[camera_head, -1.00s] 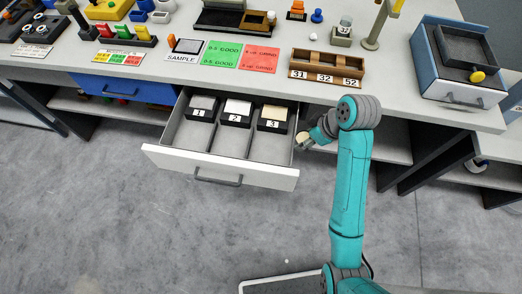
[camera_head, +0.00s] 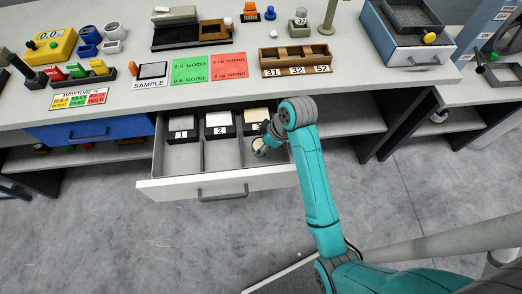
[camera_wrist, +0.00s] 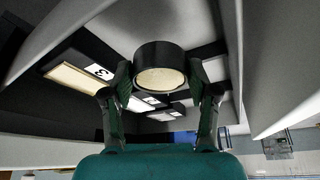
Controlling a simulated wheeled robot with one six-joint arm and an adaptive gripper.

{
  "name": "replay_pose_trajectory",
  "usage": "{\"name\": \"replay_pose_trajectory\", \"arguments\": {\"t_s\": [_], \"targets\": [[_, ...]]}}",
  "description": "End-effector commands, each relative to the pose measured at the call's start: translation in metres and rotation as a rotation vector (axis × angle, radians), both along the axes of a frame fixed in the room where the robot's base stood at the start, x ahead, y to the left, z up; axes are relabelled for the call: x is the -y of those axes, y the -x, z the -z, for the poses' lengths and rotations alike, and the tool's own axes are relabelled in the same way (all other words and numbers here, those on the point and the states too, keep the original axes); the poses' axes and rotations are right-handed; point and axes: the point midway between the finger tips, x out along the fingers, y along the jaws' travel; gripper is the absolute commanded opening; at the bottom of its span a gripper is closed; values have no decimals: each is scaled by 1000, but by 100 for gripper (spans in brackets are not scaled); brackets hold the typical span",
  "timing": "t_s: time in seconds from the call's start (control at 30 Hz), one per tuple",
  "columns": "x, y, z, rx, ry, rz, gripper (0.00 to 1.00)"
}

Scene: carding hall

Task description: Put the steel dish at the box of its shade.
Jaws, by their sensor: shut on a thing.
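My gripper (camera_head: 261,147) is shut on the steel dish (camera_wrist: 160,68), a small round dish with a dark wall and cream filling. The dish also shows in the head view (camera_head: 259,146), over the right compartment of the open drawer (camera_head: 165,188). In the wrist view, the fingers (camera_wrist: 161,100) grip it on both sides. Box 1 (camera_head: 180,124) has a grey top, box 2 (camera_head: 218,120) a white one and box 3 (camera_head: 258,115) a cream one. They stand at the back of the three compartments. Box 3 is partly hidden by my arm and also shows in the wrist view (camera_wrist: 85,80).
The drawer hangs under a grey bench. On the bench top are a wooden rack (camera_head: 296,58) marked 31, 32, 52, green cards (camera_head: 190,70), red cards (camera_head: 228,66) and a SAMPLE card (camera_head: 150,76). The front parts of the left and middle compartments are bare.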

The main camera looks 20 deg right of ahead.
Motion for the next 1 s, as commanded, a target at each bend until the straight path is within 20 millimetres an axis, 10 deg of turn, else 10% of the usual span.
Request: {"name": "replay_pose_trajectory", "arguments": {"t_s": [0.83,0.87,1.0], "targets": [[0,0,49,1,1,0,15],[0,0,49,1,1,0,64],[0,0,49,1,1,0,84]]}}
